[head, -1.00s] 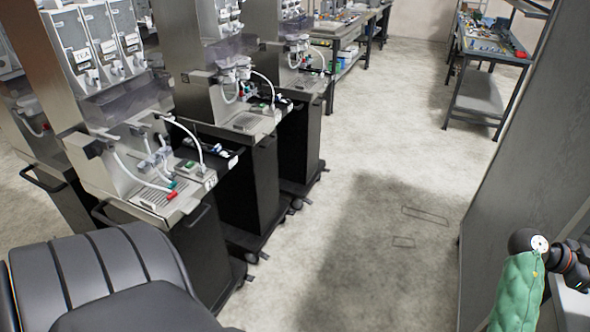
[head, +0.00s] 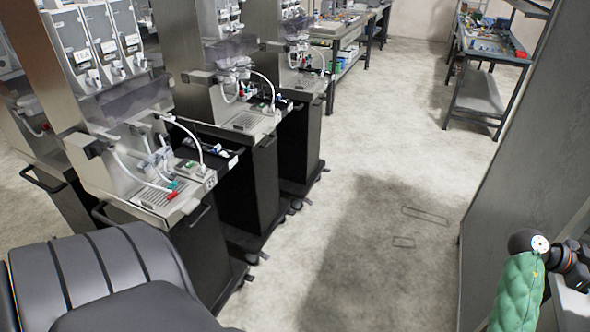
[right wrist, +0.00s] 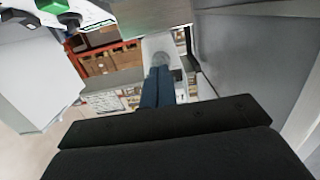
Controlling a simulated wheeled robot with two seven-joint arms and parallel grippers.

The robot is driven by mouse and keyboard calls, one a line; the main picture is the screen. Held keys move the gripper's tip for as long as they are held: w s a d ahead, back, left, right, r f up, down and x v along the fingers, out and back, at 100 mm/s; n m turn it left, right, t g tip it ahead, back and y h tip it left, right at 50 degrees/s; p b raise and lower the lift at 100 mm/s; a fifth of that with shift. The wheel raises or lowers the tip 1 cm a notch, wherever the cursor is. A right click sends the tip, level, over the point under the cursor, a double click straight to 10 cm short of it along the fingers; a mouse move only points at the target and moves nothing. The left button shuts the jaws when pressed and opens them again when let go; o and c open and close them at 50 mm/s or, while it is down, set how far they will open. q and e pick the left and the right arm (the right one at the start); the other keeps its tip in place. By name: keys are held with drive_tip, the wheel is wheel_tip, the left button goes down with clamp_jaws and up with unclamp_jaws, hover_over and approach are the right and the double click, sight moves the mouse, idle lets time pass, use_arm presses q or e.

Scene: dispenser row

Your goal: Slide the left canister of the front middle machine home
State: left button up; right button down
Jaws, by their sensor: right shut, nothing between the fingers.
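The row of dispensing machines stands at the left of the head view. The nearest machine (head: 110,160) has several pale upright canisters (head: 103,45) side by side at its top, over a clear tinted shield. The middle machine (head: 225,110) is partly cut off at the top, with only the lower ends of its canisters (head: 227,17) showing. I cannot tell how far in its left canister sits. My right gripper (right wrist: 158,74) shows in the right wrist view with its dark blue fingers together and empty, apart from any canister. My left gripper is out of view.
A third machine (head: 290,75) stands behind. White hoses loop over the machines' drip trays (head: 160,197). A grey panel (head: 525,140) borders the right side. Open floor (head: 370,200) lies between. Workbenches (head: 485,50) stand at the back. The wrist view shows shelves of brown boxes (right wrist: 108,62).

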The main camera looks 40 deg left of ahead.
drive_tip(key=shift+r+b+x, duration=0.1)
drive_tip(key=shift+b+x, duration=0.55)
drive_tip(key=shift+x, duration=0.55)
drive_tip(key=shift+r+b+x, duration=0.15)
drive_tip(key=shift+b+x, duration=0.45)
drive_tip(key=shift+x, duration=0.6)
drive_tip(key=shift+d+b, duration=0.1)
drive_tip(key=shift+b, duration=0.5)
drive_tip(key=shift+f, duration=0.1)
